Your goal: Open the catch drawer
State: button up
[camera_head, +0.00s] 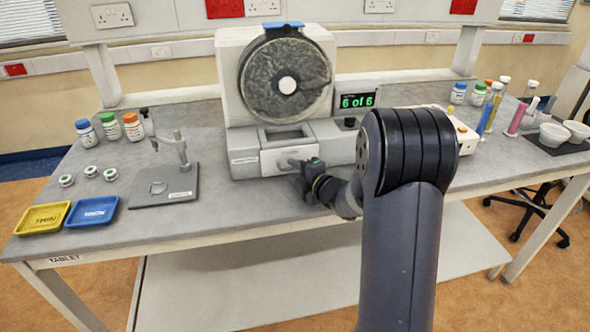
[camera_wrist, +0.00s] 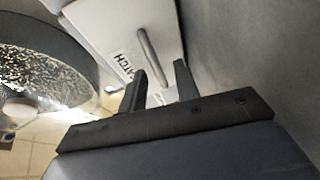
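The catch drawer (camera_head: 274,163) is the pale front low in the middle of the grey drum machine. Its label, partly readable as "CATCH", and its metal bar handle (camera_wrist: 152,54) show in the wrist view. The drawer front looks about level with the machine's base. My gripper (camera_head: 301,164) is at the handle's right end in the head view. In the wrist view my gripper (camera_wrist: 160,75) is open, with two dark fingers apart. The bar lies just beyond the fingertips, roughly in line with the gap. I cannot tell whether they touch it.
The drum machine (camera_head: 234,78) stands at the back, with a "6 of 6" display (camera_head: 357,101). The bench (camera_head: 225,215) is clear before the drawer.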

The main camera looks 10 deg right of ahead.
jog(key=shift+w+a, duration=0.1)
jog(key=shift+w, duration=0.1)
grip_shut()
dwell(0.6)
